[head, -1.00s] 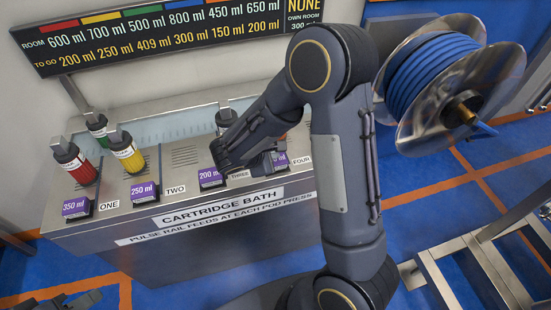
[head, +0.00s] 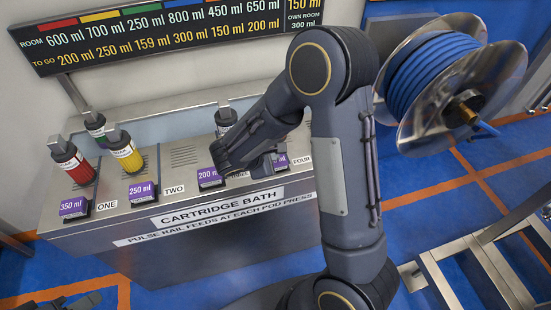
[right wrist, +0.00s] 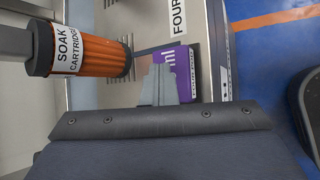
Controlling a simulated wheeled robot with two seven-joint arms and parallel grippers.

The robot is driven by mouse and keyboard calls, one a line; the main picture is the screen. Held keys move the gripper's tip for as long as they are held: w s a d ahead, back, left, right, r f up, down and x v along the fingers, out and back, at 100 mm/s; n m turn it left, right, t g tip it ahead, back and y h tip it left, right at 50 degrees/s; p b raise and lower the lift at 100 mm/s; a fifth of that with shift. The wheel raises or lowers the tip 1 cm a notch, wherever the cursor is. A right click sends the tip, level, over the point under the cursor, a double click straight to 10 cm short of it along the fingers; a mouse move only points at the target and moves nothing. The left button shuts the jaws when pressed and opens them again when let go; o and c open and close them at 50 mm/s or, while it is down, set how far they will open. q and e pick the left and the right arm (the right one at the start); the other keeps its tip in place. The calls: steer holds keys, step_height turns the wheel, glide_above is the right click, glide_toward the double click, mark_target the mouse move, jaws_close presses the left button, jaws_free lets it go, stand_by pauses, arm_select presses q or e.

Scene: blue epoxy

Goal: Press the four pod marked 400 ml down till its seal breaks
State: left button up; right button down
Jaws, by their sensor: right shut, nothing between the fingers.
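The four pod is a purple block (head: 281,161) at the right front of the bath, largely behind my right gripper (head: 268,164). In the right wrist view its purple top (right wrist: 182,72) shows "ml", with the number covered. My right gripper's fingers (right wrist: 160,72) are shut and empty, over the near edge of the pod. Whether they touch it I cannot tell. The FOUR sign (head: 301,165) is just right of the pod. A dark part at the bottom left corner looks like my left gripper (head: 68,302); its jaws cannot be made out.
The cartridge bath (head: 160,238) also carries the 350 ml (head: 74,207), 250 ml (head: 142,190) and 200 ml (head: 209,176) pods. An orange soak cartridge (right wrist: 92,54) stands close beside my fingers. A board (head: 170,38) hangs behind. A blue cable reel (head: 430,75) stands right.

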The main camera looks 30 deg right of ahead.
stand_by(0.5)
steer(key=shift+r+p, duration=0.65)
steer(key=shift+r, duration=0.4)
step_height(320, 180, up, 5)
steer(key=p, duration=0.3)
steer(key=s+d+r+m+g+y, duration=0.2)
steer(key=s+r+m+y, duration=0.15)
steer(key=s, duration=0.35)
steer(key=s+a+r+m+t+y, duration=0.2)
steer(key=s+a+r+m+y, duration=0.2)
steer(key=s+m, duration=0.2)
steer(key=s+a+r+m+t+y, duration=0.2)
steer(key=s+a+r+m+y, duration=0.1)
steer(key=s, duration=0.5)
steer(key=a+m+y, duration=0.1)
steer(key=m+y, duration=0.1)
steer(key=shift+s+r+m, duration=0.35)
steer(key=shift+s, duration=0.05)
